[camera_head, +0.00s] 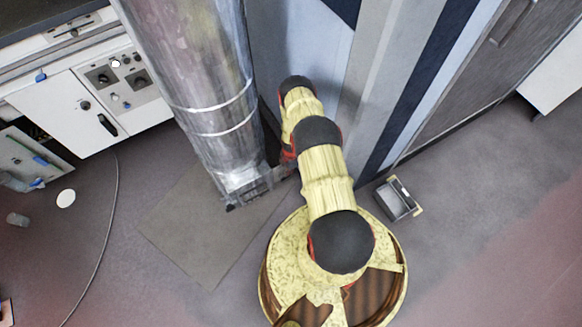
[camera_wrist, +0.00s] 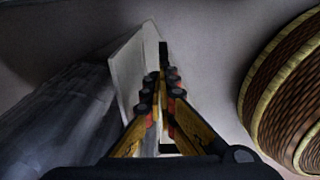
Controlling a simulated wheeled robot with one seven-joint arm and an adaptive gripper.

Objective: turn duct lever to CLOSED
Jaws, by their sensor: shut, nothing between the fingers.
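The silver duct (camera_head: 205,90) stands left of my arm in the head view, with a grey fitting (camera_head: 250,188) at its lower end. In the wrist view the duct (camera_wrist: 65,120) is a dark ribbed shape at left. My gripper (camera_wrist: 160,85) is shut and empty there, beside a pale flat plate (camera_wrist: 128,70) next to the duct. A thin dark upright piece (camera_wrist: 163,50) shows just beyond the fingertips; I cannot tell whether it is the lever or whether the fingers touch it. In the head view my arm largely hides the gripper. No lever or CLOSED mark is clearly readable.
A grey-brown mat (camera_head: 190,235) lies under the duct. A small grey box (camera_head: 396,199) is on the floor right of my base. White cabinets (camera_head: 75,105) with controls stand at left, and a striped wall (camera_head: 400,80) is behind my arm. The left floor holds a thin cable (camera_head: 106,225).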

